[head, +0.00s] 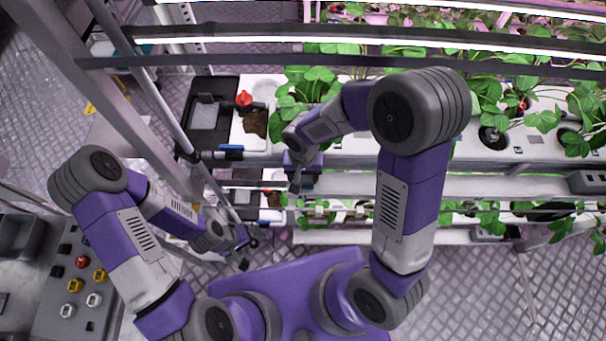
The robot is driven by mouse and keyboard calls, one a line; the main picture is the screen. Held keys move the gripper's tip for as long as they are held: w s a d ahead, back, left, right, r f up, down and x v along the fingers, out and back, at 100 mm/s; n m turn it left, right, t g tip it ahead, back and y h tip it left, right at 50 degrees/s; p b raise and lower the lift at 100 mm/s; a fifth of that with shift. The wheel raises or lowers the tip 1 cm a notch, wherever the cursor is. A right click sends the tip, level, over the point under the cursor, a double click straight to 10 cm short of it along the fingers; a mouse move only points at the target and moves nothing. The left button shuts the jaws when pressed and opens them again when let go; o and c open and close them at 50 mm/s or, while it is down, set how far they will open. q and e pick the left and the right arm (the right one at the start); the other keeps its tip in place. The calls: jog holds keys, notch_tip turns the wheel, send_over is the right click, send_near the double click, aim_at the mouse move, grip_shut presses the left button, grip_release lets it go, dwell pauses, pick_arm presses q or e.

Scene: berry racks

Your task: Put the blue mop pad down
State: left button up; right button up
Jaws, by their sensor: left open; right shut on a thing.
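My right gripper (296,186) hangs at the front edge of the white planting shelf, left of the middle. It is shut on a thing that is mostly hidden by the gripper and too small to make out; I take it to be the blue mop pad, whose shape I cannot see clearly. My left gripper (248,254) is open and low, beside the rack's left upright and above the floor. Nothing shows between its fingers.
The white planting shelf (345,146) carries strawberry plants. A control box (85,290) stands lower left. Grated floor is clear at lower right.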

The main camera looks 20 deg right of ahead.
aim_at(303, 178)
jog(key=shift+f, duration=0.15)
jog(key=o, duration=1)
jog(key=shift+o, duration=0.2)
jog(key=shift+r, duration=0.2)
notch_tip(303, 178, up, 12)
jog(key=p, duration=0.2)
jog(key=shift+s, duration=0.1)
